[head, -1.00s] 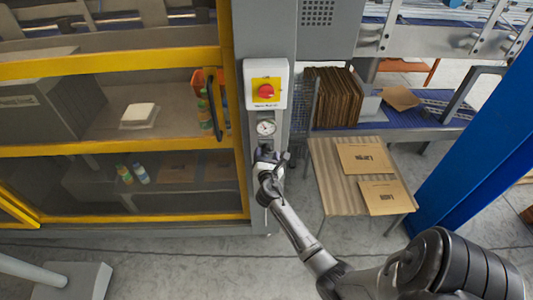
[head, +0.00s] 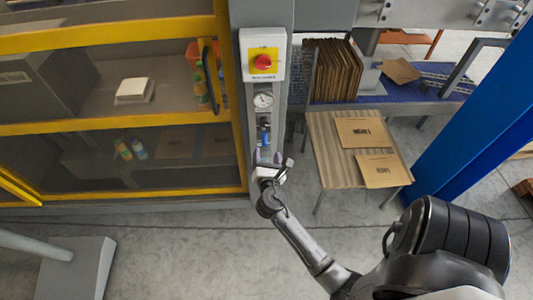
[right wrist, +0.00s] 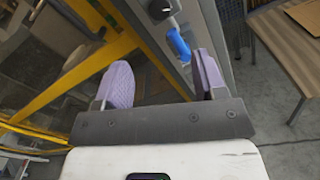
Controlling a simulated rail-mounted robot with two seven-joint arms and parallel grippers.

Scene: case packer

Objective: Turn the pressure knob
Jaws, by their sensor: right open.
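The pressure unit is on the grey column below a round white gauge (head: 263,100). Its small dark knob (head: 264,122) sits just under the gauge, with a blue cylinder (head: 265,138) below it. My right gripper (head: 268,157) is open and empty, just below the blue cylinder, with its fingers pointing up the column. In the right wrist view the two purple-grey finger pads (right wrist: 163,78) stand wide apart. The blue cylinder (right wrist: 179,44) and dark knob (right wrist: 160,9) show beyond them, nearer the right finger. My left gripper is out of view.
A red switch on a yellow plate (head: 263,62) is above the gauge. A yellow-framed guard door (head: 110,125) with a dark handle stands to the left. A small table (head: 325,150) with flat cartons and a stack of cardboard (head: 335,70) are to the right.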

